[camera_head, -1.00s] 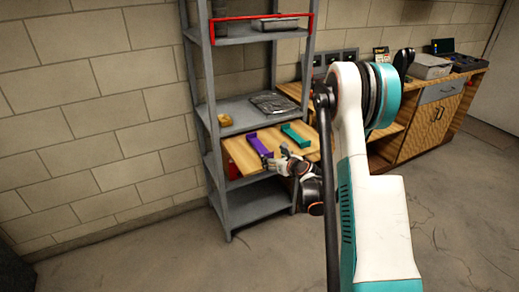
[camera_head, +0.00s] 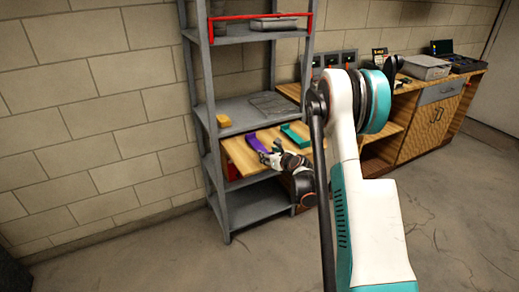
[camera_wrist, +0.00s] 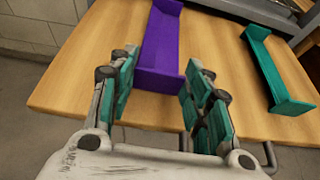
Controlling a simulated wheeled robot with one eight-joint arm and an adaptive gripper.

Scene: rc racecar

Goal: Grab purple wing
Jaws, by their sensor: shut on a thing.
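The purple wing (camera_head: 257,142) lies on a wooden board (camera_head: 234,153) at the shelf's middle level. In the wrist view the purple wing (camera_wrist: 163,40) runs away from me, with its upright near end plate between my fingers. My gripper (camera_head: 271,154) is at its near end. In the wrist view my gripper (camera_wrist: 163,68) has teal-padded fingers on either side of the wing and is shut on it. The wing still rests on the board.
A teal wing (camera_head: 294,134) lies right of the purple one; it also shows in the wrist view (camera_wrist: 274,75). Grey shelf posts (camera_head: 208,100) and an upper shelf (camera_head: 240,112) frame the board. A wooden cabinet (camera_head: 430,125) stands at the right.

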